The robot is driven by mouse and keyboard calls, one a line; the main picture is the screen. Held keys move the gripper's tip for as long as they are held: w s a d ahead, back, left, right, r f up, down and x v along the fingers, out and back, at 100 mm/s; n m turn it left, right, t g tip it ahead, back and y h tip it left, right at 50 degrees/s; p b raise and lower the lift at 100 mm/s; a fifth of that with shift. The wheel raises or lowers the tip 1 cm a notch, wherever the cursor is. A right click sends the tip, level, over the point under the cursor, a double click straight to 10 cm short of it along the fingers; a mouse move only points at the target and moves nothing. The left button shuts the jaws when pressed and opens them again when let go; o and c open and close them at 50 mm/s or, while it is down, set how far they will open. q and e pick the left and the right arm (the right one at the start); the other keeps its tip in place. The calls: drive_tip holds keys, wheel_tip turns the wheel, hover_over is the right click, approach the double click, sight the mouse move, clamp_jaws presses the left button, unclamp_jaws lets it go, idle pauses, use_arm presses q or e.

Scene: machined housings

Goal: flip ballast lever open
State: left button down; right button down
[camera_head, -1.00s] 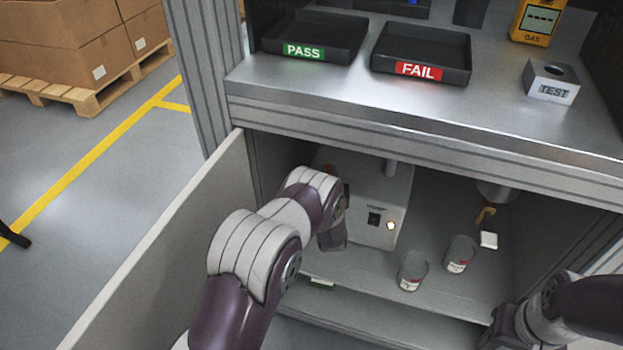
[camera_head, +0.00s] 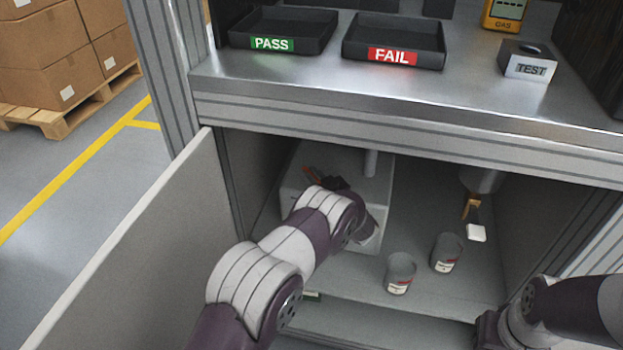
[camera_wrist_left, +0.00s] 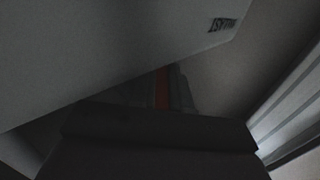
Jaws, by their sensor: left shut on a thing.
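The grey ballast box (camera_head: 376,190) stands inside the open cabinet, its front mostly hidden behind my left arm. My left gripper (camera_head: 322,178) is at the box's upper left side, small and dark in the head view. In the left wrist view, a red strip (camera_wrist_left: 161,88), seemingly the lever, lies between the dark fingers of the left gripper (camera_wrist_left: 160,92), which is shut on it. The box's grey face (camera_wrist_left: 100,55) fills the upper left of that view. The lever's angle is hard to tell. My right forearm shows at the lower right of the head view; its fingers do not show.
Two grey cans (camera_head: 400,272) and (camera_head: 446,252) stand right of the box. The open door (camera_head: 140,250) flanks my left arm. The metal worktop (camera_head: 300,88) overhangs the cabinet.

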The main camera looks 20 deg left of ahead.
use_arm(q)
drive_tip(key=shift+r, duration=0.2)
drive_tip(key=c, duration=1.1)
unclamp_jaws()
drive_tip(key=shift+f, duration=0.1)
drive_tip(key=p+v, duration=0.2)
drive_tip(key=v, duration=1)
drive_tip(key=shift+s+d+p, duration=0.2)
drive_tip(key=shift+d+p, duration=0.05)
drive_tip(key=shift+p, duration=0.05)
